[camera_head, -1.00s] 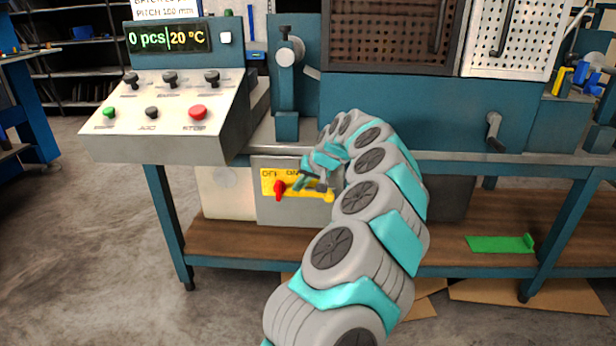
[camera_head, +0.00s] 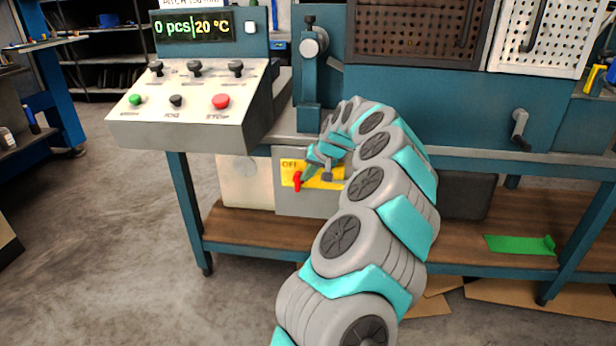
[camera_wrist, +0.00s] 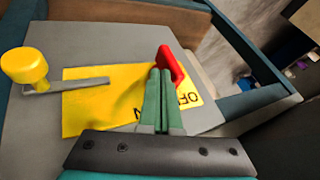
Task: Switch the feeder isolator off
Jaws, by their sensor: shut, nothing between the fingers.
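The feeder isolator's red handle (camera_head: 297,181) stands on a yellow plate (camera_head: 335,184) with OFF lettering, on a grey box under the bench top. It looks roughly upright in the head view. In the wrist view the red handle (camera_wrist: 170,64) is just beyond my fingertips, and the yellow plate (camera_wrist: 85,115) lies behind. My gripper (camera_wrist: 160,72) is shut and empty. Its green fingers are right beside the handle; I cannot tell if they touch it. In the head view my gripper (camera_head: 306,173) is just right of the handle, and my arm hides part of the plate.
A yellow knob on a grey lever (camera_wrist: 25,68) juts out near the plate. A sloped control panel (camera_head: 190,125) with buttons overhangs to the upper left. A crank (camera_head: 520,128) is on the right. A wooden shelf (camera_head: 250,232) runs below. Floor at left is clear.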

